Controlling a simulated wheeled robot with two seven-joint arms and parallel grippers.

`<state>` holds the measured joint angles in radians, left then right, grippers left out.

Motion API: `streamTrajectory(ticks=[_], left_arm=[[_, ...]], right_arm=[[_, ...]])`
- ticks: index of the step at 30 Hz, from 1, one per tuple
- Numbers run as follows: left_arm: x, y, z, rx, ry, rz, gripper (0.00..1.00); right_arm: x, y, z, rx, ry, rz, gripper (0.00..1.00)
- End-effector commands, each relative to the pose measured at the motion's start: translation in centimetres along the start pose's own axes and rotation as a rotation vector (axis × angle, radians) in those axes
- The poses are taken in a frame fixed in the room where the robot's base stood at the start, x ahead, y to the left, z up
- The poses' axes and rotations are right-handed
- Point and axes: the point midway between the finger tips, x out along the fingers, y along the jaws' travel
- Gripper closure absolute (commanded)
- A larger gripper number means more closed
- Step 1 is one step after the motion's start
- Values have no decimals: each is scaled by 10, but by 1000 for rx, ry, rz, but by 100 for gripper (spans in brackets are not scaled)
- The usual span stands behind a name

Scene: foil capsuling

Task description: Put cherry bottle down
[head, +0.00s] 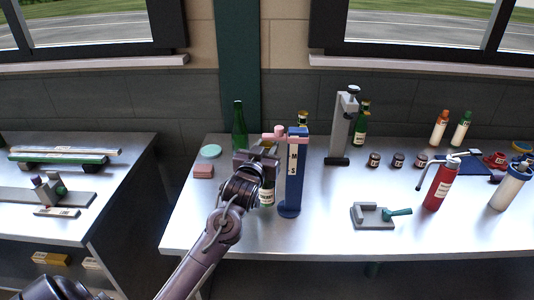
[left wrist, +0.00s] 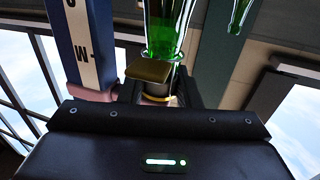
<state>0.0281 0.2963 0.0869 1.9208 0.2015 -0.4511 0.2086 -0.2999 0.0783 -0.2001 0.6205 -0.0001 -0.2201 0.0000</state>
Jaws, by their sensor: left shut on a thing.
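My left gripper (head: 262,152) is shut on a green glass bottle with a pale label (head: 266,194), which I take as the cherry bottle; the label is too small to read. The bottle hangs upright below my gripper, just left of the blue post (head: 293,180). I cannot tell whether its base touches the table. In the left wrist view the green glass (left wrist: 165,30) shows beyond the fingers (left wrist: 155,90), with a gold band at the neck. My gripper and forearm hide most of the bottle in the head view. My right gripper is out of view.
The blue post has a pink arm (head: 276,135) close to my gripper. Behind stand a green bottle (head: 239,125) and a grey press (head: 341,130). Several jars, a red dispenser (head: 440,185) and a small clamp (head: 375,214) stand to the right.

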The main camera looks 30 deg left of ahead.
Motion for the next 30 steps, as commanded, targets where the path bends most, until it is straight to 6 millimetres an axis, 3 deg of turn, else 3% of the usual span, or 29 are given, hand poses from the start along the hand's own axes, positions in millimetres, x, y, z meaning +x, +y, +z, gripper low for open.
streamTrajectory(ticks=[5,12,24,25,30], left_arm=[[8,0,3,0,1,1,100],[8,0,31,0,3,1,100],[7,0,38,0,4,0,100],[7,0,39,1,0,0,66],[7,0,38,1,-1,0,48]], right_arm=[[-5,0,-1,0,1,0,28],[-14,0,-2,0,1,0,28],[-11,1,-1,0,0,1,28],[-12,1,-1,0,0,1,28],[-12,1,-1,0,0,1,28]])
